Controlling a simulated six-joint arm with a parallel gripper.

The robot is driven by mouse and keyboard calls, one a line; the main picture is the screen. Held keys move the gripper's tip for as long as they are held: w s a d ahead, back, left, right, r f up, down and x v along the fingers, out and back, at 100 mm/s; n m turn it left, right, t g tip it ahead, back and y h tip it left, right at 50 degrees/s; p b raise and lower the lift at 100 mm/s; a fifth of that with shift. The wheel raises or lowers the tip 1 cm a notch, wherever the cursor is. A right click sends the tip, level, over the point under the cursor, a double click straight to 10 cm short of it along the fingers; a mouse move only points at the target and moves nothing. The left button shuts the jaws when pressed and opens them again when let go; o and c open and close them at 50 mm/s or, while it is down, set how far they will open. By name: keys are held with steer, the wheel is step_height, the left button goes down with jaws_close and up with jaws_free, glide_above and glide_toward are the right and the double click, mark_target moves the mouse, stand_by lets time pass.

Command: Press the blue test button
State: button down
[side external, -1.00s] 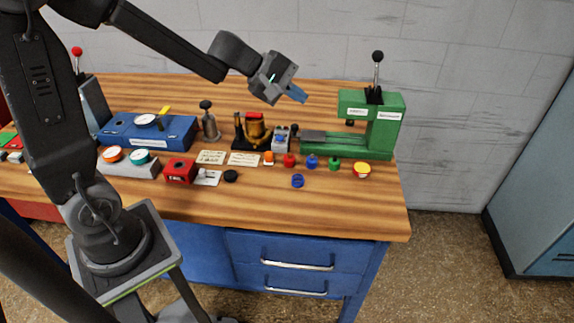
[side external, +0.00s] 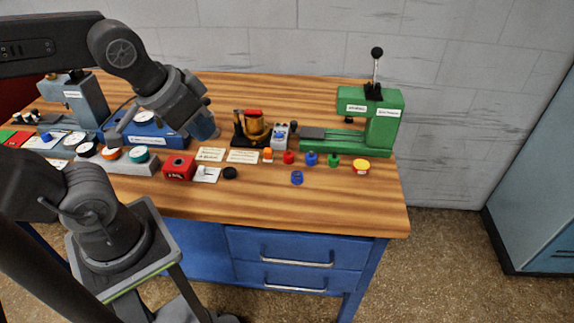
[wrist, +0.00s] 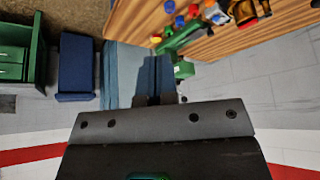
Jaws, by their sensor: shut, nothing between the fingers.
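Several small blue things stand on the bench, and I cannot tell for sure which is the test button. A small grey box with a blue top part (side external: 280,135) stands between the copper-coloured device and the green press. A blue knob (side external: 311,158) stands in the row of coloured pieces, and a blue ring-like piece (side external: 297,178) lies in front of it. My gripper (side external: 205,128) is shut and empty, left of all of these, over the right end of the blue instrument. Its fingers lie together in the wrist view (wrist: 154,80).
The green press (side external: 380,122) with its upright lever stands right of the small pieces. The copper-coloured device (side external: 253,127) stands between my gripper and the grey box. A red box (side external: 179,167) and cards lie in front. The bench's front right is clear.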

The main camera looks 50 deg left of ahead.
steer(key=m+g, duration=0.6)
steer(key=m, duration=0.3)
glide_above(278, 134)
step_height(278, 134, down, 8)
steer(key=r, duration=0.1)
steer(key=shift+f, duration=0.25)
step_height(278, 134, down, 14)
steer(key=shift+d, duration=0.1)
